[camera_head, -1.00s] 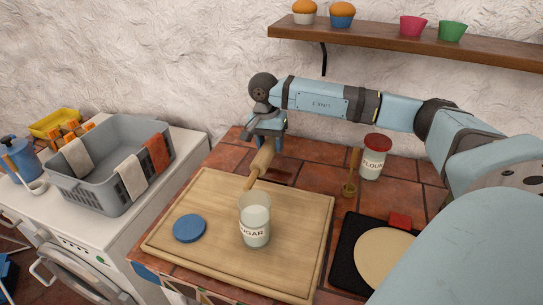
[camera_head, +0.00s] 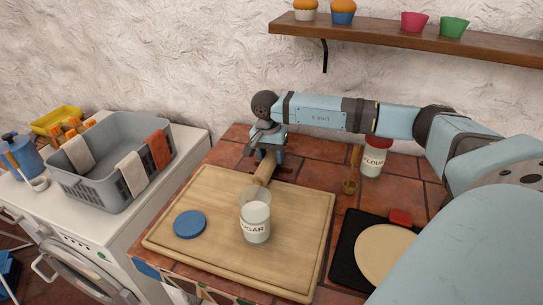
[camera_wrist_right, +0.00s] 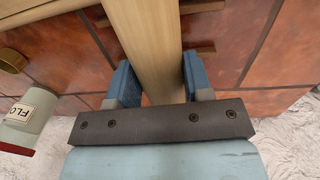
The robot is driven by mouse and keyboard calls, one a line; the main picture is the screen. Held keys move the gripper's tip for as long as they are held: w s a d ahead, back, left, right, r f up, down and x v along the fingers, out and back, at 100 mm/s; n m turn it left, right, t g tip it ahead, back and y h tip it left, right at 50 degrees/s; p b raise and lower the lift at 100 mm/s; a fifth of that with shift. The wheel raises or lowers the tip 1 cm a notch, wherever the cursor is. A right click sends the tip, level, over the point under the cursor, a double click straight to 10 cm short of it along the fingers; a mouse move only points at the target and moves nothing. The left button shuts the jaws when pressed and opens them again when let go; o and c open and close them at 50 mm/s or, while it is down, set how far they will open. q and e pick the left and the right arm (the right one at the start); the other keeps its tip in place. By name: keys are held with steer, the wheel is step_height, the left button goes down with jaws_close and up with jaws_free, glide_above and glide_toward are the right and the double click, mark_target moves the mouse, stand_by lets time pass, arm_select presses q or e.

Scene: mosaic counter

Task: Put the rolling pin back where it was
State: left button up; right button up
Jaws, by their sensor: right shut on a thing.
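The wooden rolling pin (camera_head: 265,171) is held in my right gripper (camera_head: 267,155), at the back edge of the cutting board (camera_head: 205,185). Its near end points toward the sugar jar, and I cannot tell whether it touches the board. In the right wrist view, the blue fingers (camera_wrist_right: 154,85) close on both sides of the pin (camera_wrist_right: 146,45). A piece of the same dark wood (camera_head: 286,173) shows right of the gripper. My left gripper is out of view.
The open sugar jar (camera_head: 255,218) stands on the board close in front of the pin, with a blue lid (camera_head: 189,224) to its left. A shelf (camera_head: 430,43) hangs above.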

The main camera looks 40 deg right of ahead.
mark_target(267, 154)
steer(key=shift+s+f, duration=0.1)
steer(key=shift+f, duration=0.45)
jaws_close()
steer(key=o, duration=0.8)
jaws_free()
steer(key=o, duration=0.3)
steer(key=shift+f, duration=0.1)
steer(key=r, duration=0.4)
steer(key=w+r, duration=0.1)
steer(key=r, duration=0.8)
steer(key=shift+w+a+r, duration=0.15)
steer(key=shift+a+r, duration=0.1)
steer(key=shift+a, duration=0.05)
